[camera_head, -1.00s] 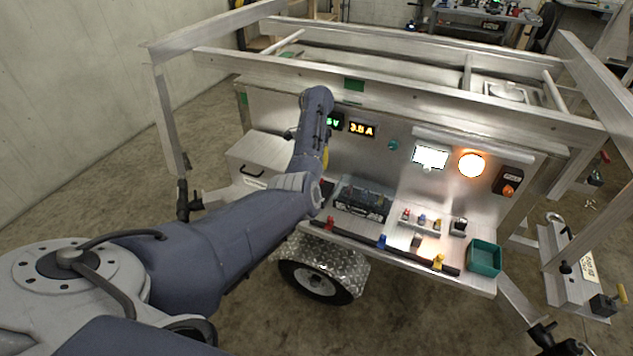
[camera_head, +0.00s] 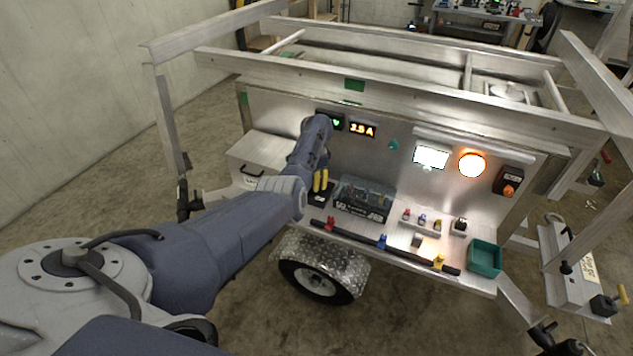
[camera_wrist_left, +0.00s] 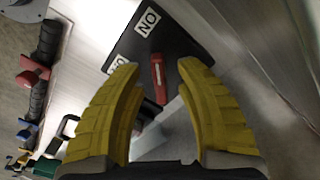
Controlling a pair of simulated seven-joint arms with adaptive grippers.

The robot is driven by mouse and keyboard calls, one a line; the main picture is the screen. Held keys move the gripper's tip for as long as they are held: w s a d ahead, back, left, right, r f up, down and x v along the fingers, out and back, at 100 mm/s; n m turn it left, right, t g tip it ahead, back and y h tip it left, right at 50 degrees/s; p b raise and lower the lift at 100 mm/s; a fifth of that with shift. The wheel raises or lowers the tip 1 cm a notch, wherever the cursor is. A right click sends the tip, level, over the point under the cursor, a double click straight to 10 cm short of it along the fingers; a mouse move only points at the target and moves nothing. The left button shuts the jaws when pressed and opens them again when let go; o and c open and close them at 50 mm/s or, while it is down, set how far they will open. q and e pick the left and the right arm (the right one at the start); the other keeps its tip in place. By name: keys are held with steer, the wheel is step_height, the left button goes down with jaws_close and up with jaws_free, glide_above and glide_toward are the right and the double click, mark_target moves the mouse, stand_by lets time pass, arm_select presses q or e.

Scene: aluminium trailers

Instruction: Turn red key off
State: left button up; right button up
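In the left wrist view, a red key (camera_wrist_left: 157,78) stands on a black switch plate (camera_wrist_left: 178,38). The plate carries a white "ON" label and a second label partly hidden by a finger. My left gripper (camera_wrist_left: 158,68) is open, its yellow fingers on either side of the key in the picture. Whether they touch it cannot be told. In the head view my left gripper (camera_head: 321,181) points down over the black switch box (camera_head: 321,197) at the left part of the trailer's shelf; the key is hidden there. My right gripper is not in view.
A clear-covered black breaker box (camera_head: 362,198) stands just right of the gripper. A black bar (camera_head: 400,250) with red, blue and yellow knobs runs along the shelf front. A teal bin (camera_head: 484,258) sits at the right end. A metal box (camera_head: 262,155) is at left.

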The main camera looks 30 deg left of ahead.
arm_select(q)
jaws_close()
stand_by(0.5)
steer(key=n, duration=0.8)
steer(key=shift+n, duration=0.4)
steer(key=n, duration=0.4)
steer(key=shift+n, duration=2.5)
